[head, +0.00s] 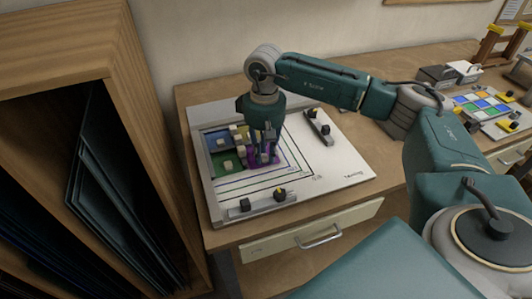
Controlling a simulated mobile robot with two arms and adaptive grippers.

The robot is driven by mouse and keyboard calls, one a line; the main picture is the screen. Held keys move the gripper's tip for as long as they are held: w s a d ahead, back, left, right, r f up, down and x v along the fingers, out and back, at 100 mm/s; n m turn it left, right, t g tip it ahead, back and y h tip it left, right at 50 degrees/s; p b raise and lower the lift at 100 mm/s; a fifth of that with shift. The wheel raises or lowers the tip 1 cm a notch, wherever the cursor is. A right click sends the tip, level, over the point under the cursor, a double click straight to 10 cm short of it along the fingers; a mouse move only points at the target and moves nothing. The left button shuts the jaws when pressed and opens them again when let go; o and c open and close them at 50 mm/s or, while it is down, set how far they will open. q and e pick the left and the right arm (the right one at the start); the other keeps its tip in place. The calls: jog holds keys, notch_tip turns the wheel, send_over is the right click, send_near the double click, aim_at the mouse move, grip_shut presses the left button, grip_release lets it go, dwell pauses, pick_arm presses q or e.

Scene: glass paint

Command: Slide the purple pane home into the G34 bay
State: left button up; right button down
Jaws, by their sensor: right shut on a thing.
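The purple pane (252,168) is mostly hidden beneath my right gripper (265,160); only purple bits show around the fingers. My right gripper points down over the white layout board (342,167) and is shut on the purple pane, low at the board. A blue pane (213,138) and a green pane (226,167) lie directly left of it, with pale blocks on them. I cannot read a G34 label, and the bay's edges are partly covered by the gripper. Whether the purple pane touches its neighbours is too small to tell. My left gripper is not in view.
A grey bar with knobs (258,205) lies along the board's front, and another (319,126) lies right of the gripper. A wooden rack (60,45) of dark sheets stands close on the left. Coloured panes (482,104) lie on the bench at far right.

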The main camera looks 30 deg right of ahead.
jog(key=shift+w+a, duration=0.3)
jog(key=shift+w, duration=0.2)
dwell(0.4)
jog(key=shift+w+a+r+b, duration=0.1)
jog(key=shift+a+b, duration=0.05)
jog(key=shift+b, duration=0.2)
dwell(0.4)
jog(key=c, duration=1.6)
grip_release()
jog(key=shift+o, duration=0.7)
jog(key=shift+w, duration=0.15)
jog(key=shift+r, duration=0.25)
jog(key=shift+r+p, duration=1.9)
jog(key=shift+r, duration=1.3)
